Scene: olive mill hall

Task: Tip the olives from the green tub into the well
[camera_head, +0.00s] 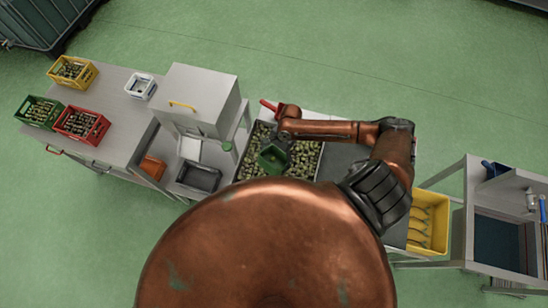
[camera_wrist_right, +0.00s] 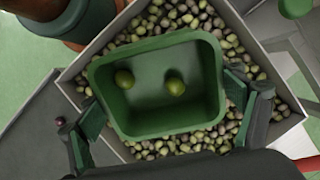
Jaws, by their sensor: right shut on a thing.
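My right gripper (camera_head: 281,143) is shut on the green tub (camera_head: 271,158), which hangs over the well (camera_head: 318,165). In the right wrist view the fingers of this gripper (camera_wrist_right: 172,112) lie along two opposite sides of the tub (camera_wrist_right: 160,124). Two green olives (camera_wrist_right: 124,79) (camera_wrist_right: 175,86) are inside the tub. The well (camera_wrist_right: 243,18) has a grey metal rim and holds many green and dark olives (camera_wrist_right: 180,17). Whether the tub touches the olives below cannot be told. My left gripper is not in view.
Left of the well stand a steel cabinet (camera_head: 205,90) and a dark tray (camera_head: 199,177). Red (camera_head: 96,133), green (camera_head: 49,122) and yellow (camera_head: 86,82) crates sit on the left bench. A yellow bin (camera_head: 437,203) and a steel sink unit (camera_head: 462,215) are on the right.

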